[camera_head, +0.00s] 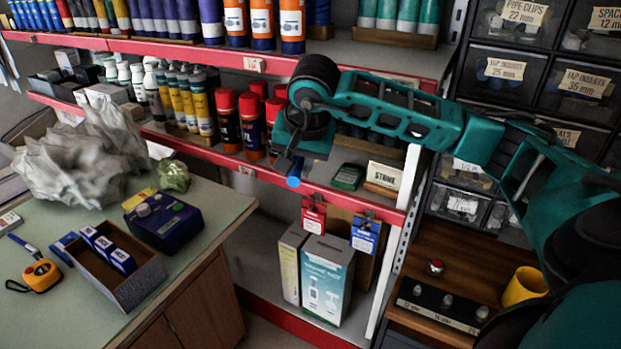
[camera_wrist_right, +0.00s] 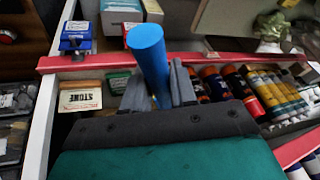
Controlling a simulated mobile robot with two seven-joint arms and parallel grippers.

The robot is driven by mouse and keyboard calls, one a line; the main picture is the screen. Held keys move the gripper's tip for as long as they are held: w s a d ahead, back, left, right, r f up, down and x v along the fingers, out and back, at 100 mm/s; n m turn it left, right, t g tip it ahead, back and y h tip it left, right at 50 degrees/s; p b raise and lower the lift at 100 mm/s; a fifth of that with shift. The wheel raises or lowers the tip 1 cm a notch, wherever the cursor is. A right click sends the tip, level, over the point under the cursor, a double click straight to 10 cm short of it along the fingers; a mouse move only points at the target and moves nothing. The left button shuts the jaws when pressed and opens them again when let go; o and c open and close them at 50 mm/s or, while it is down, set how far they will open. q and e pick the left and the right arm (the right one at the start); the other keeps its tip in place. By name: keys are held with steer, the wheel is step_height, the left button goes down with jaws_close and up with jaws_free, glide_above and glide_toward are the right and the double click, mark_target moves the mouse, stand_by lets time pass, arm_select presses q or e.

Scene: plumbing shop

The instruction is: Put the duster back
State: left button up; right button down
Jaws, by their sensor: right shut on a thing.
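My right gripper (camera_head: 289,160) is in front of the middle shelf, its jaws pointing down. It is shut on a blue cylinder, which I take to be the duster's handle (camera_head: 293,182). In the head view only a small blue end of the handle shows below the fingers. In the right wrist view the handle (camera_wrist_right: 148,52) stands out from between the two dark fingers (camera_wrist_right: 159,88). The rest of the duster is hidden, and I cannot make out its head. My left gripper is not in view.
Red-capped spray cans (camera_head: 250,125) stand left of the gripper. A green box (camera_head: 347,177) and a "STONE" sign (camera_head: 384,175) are to its right. Boxes (camera_head: 326,278) stand on the lower shelf. A counter (camera_head: 215,204) with a tape measure (camera_head: 40,275) is at left.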

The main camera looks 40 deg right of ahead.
steer(key=w+d+f, duration=0.2)
steer(key=d+f, duration=0.2)
steer(key=f, duration=0.3)
steer(key=shift+d+b, duration=0.25)
steer(key=shift+b, duration=0.05)
steer(key=c, duration=0.9)
jaws_free()
steer(key=shift+s+r, duration=0.1)
